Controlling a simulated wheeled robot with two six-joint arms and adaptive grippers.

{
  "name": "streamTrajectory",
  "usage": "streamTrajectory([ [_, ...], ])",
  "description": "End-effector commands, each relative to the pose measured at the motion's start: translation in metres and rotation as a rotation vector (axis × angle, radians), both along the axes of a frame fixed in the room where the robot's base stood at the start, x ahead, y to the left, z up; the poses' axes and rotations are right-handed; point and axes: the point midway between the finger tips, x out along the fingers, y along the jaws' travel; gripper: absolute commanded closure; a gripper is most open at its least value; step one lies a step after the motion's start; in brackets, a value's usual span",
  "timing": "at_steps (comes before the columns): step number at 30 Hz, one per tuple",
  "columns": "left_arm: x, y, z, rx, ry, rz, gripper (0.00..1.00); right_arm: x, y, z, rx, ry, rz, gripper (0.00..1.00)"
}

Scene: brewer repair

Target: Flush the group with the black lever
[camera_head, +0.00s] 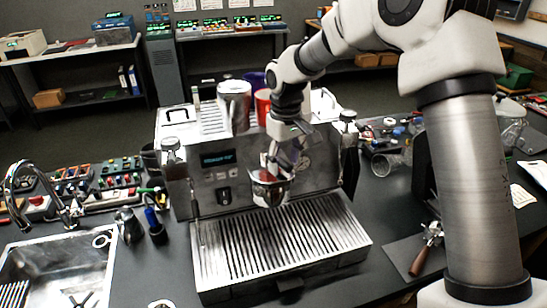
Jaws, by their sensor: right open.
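The steel espresso machine (224,182) stands on the dark bench, with a small lit display on its front. Its group (270,190) sticks out from the middle of the front, above the slatted drip tray (280,240). My right arm reaches in from the upper right over the machine. My right gripper (274,158) points down just above the group and is open. I cannot make out the black lever; the gripper and wrist cover the part of the front just above the group. Whether the fingers touch anything there cannot be told. My left gripper is not in view.
A portafilter with a wooden handle (420,262) lies on a dark mat to the right. A sink (60,270) with a curved tap (38,180) is at the left. Metal and red cups (235,103) stand on the machine. Glassware and small parts crowd the bench at right.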

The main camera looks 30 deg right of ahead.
Motion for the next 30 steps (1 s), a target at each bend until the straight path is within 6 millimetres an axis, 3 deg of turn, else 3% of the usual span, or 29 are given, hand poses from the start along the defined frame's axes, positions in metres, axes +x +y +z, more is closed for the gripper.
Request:
streamTrajectory([
  [4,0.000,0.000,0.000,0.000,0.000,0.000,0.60,0.000,0.000,0.000,0.000,0.000,0.000,0.44],
  [5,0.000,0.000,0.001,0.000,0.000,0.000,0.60,0.000,0.000,0.000,0.000,0.000,0.000,0.47],
  [6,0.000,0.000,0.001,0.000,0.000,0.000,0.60,0.000,0.000,0.000,0.000,0.000,0.000,0.61],
  [7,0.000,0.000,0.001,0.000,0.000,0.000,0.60,0.000,0.000,0.000,0.000,0.000,0.000,0.69],
  [16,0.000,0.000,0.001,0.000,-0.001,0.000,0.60,0.000,0.001,0.001,0.000,0.000,-0.012,0.69],
  [30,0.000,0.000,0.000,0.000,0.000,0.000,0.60,0.001,0.026,0.000,-0.001,0.000,-0.333,0.69],
])
